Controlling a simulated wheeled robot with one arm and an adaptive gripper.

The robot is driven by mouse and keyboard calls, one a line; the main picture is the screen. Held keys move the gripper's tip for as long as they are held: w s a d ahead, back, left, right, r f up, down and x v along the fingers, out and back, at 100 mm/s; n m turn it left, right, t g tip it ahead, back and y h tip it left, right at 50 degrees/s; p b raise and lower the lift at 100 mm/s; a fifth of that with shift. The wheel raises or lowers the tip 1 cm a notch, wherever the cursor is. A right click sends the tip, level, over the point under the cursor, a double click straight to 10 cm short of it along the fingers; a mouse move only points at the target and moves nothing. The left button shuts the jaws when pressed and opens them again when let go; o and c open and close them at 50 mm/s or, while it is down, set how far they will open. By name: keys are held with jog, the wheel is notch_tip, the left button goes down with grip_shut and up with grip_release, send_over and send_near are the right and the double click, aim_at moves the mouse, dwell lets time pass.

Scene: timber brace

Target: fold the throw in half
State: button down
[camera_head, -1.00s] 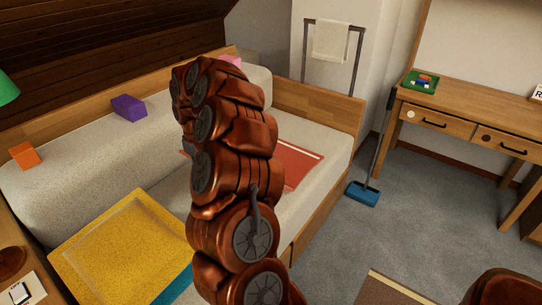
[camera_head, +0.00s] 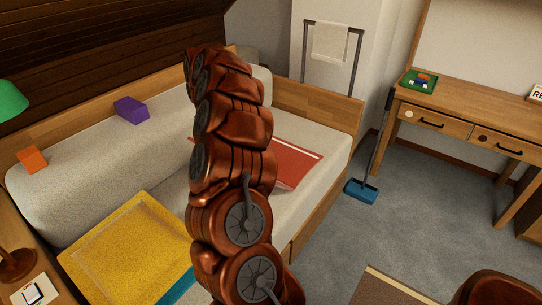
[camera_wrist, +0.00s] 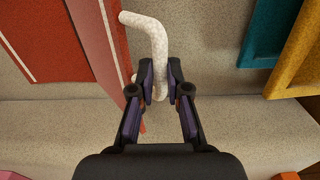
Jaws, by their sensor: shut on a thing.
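The red throw (camera_head: 296,163) with a white stripe lies on the daybed seat, partly hidden behind my arm. In the wrist view, a flat red part (camera_wrist: 35,40) with a stripe is at the upper left, and a narrower red panel (camera_wrist: 98,45) stands beside it, seeming raised. A white, bent, rope-like piece (camera_wrist: 157,42) is between the fingertips of my gripper (camera_wrist: 160,75), beside that panel. My gripper is shut on this piece. I cannot tell how it joins the throw. In the head view my gripper is hidden behind my arm.
An orange block (camera_head: 32,159) and a purple block (camera_head: 131,109) sit on the bolster (camera_head: 75,175). A blue-headed broom (camera_head: 361,190) stands right of the daybed.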

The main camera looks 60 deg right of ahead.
jog(key=d+r+p, duration=0.4)
jog(key=d+p, duration=0.5)
jog(key=s+d+r+p, duration=0.1)
jog(key=d+r+p, duration=0.3)
jog(key=d+p, duration=0.5)
jog(key=shift+d+r, duration=0.25)
jog(key=shift+d, duration=0.4)
dwell(0.5)
grip_release()
dwell(0.7)
dwell(0.6)
jog(key=shift+r+p, duration=0.65)
jog(key=shift+r, duration=0.6)
